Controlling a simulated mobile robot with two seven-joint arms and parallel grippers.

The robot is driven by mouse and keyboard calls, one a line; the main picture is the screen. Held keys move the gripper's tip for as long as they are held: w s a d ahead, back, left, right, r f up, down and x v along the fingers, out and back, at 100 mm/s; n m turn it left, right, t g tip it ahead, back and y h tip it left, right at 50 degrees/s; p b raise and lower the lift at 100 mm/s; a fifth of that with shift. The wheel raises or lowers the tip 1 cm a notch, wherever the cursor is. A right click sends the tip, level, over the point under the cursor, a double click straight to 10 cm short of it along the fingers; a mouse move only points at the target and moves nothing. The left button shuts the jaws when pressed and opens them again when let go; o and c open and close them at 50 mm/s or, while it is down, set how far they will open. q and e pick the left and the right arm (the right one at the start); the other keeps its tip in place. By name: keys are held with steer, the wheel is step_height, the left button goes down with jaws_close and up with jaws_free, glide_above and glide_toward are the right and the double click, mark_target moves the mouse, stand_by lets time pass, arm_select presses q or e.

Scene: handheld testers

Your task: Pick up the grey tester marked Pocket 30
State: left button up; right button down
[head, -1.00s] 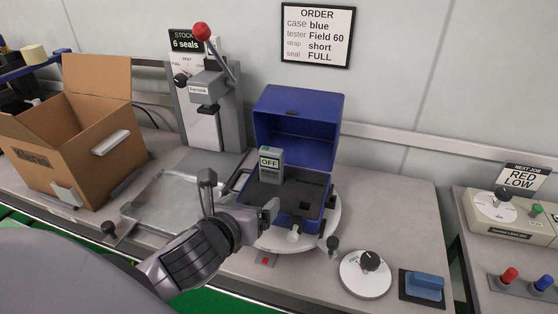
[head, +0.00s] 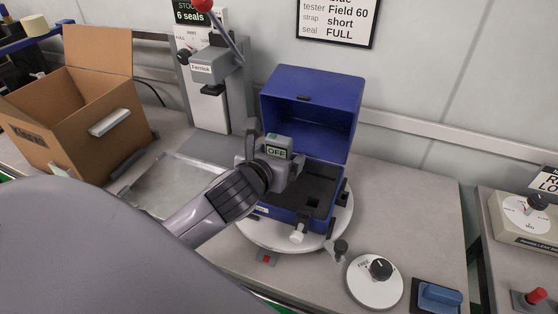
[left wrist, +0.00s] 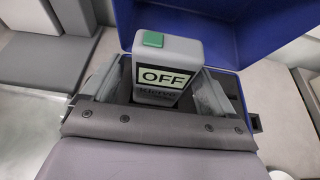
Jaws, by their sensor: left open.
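A grey tester (head: 279,142) stands upright in the left part of the open blue case (head: 318,125). In the left wrist view, the tester (left wrist: 184,52) has a green button on top and a display reading OFF. The lettering below the display is partly hidden, and I cannot read Pocket 30 on it. My left gripper (head: 274,160) is open at the tester. In the left wrist view, its fingers (left wrist: 162,92) are on either side of the tester's body, and I cannot tell whether they touch it. The tester's lower part is hidden. My right gripper is not in view.
The case sits on a round white turntable (head: 340,222). A grey press (head: 212,75) stands behind left, a cardboard box (head: 75,140) farther left. A clear sheet lies on the bench left of the case. A dial (head: 376,280) and blue block (head: 440,295) are front right.

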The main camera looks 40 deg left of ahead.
arm_select(q)
steer(key=shift+w+a+f, duration=0.1)
steer(key=shift+w+f, duration=0.1)
steer(key=shift+w, duration=0.15)
steer(key=c, duration=1.1)
steer(key=shift+r, duration=0.15)
